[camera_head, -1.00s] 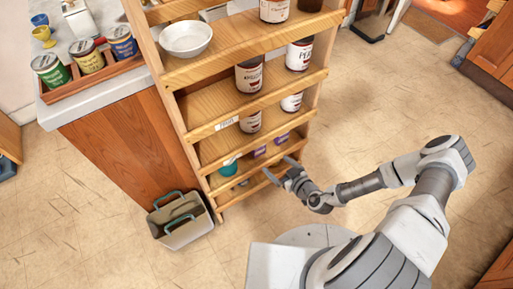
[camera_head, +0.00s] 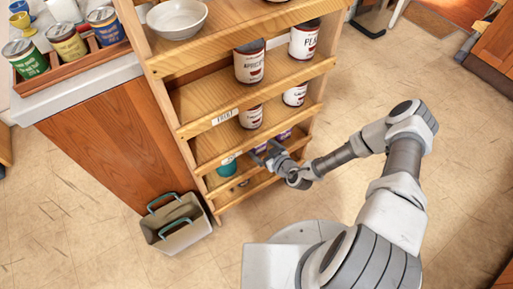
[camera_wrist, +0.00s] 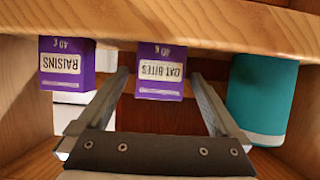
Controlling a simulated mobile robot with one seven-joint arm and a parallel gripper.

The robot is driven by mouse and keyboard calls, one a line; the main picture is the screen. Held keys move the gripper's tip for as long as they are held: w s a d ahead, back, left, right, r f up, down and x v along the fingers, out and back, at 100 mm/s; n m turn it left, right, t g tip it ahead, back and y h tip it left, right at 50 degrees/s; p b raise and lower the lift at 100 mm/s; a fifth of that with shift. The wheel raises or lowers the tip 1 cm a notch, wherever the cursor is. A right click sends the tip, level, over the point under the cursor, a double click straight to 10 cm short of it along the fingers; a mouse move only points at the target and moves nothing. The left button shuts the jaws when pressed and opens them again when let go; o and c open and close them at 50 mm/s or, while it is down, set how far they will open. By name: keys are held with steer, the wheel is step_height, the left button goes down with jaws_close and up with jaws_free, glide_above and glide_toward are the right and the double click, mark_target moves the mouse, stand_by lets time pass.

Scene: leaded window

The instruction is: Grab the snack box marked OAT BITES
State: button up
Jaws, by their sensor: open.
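The purple snack box marked OAT BITES (camera_wrist: 160,88) shows in the wrist view, its label upside down in the picture. It is in a wooden shelf bay, with part of it cut off by a shelf board at the top of the picture. My gripper (camera_wrist: 160,77) is open, one finger on each side of the box in the picture, with gaps to both sides. I cannot tell how deep the fingertips are beside it. In the head view my gripper (camera_head: 263,156) is at a low shelf and hides much of what is there.
A purple RAISINS box (camera_wrist: 67,68) is left of the left finger. A teal container (camera_wrist: 262,97) is close to the right finger. Shelf boards (camera_wrist: 230,22) bound the bay. A grey bin (camera_head: 176,222) stands on the floor left of the wooden shelf unit (camera_head: 225,129).

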steer(key=shift+x, duration=0.75)
steer(key=shift+w+a+f, duration=0.15)
steer(key=shift+w, duration=0.1)
steer(key=c, duration=1.4)
steer(key=shift+o, duration=0.2)
